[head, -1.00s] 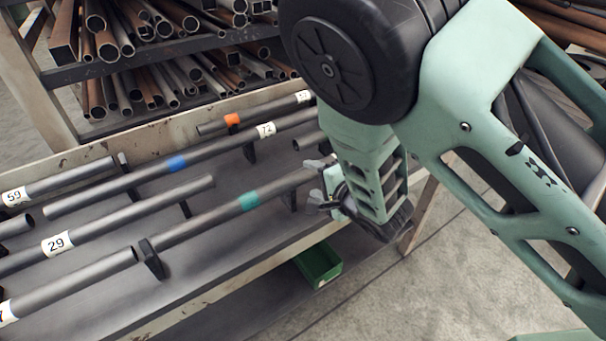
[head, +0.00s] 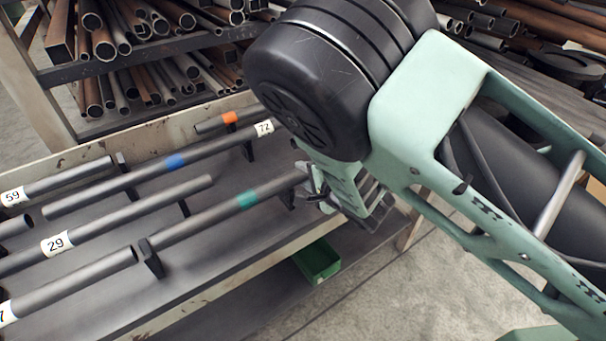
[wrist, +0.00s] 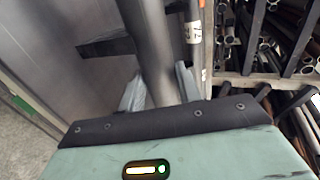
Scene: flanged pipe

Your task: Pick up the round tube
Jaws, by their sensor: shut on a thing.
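The grey round tube with a teal band (head: 246,199) lies slanting across the front of the grey bench tray, at black supports. My gripper (head: 312,188) is at its right end, partly covered by my own arm. In the wrist view the tube (wrist: 148,45) runs up from between the two grey fingers of my gripper (wrist: 160,90), one finger on each side. The gripper is shut on the tube. The tube's right tip is hidden by the gripper. The tube still looks level with its supports; I cannot tell whether it is lifted.
Other tubes lie alongside, including one with a blue band (head: 176,161), one labelled 29 (head: 130,213) and one with an orange band (head: 229,118). A pipe rack (head: 150,60) stands behind. A green bin (head: 318,262) sits below the tray's front edge.

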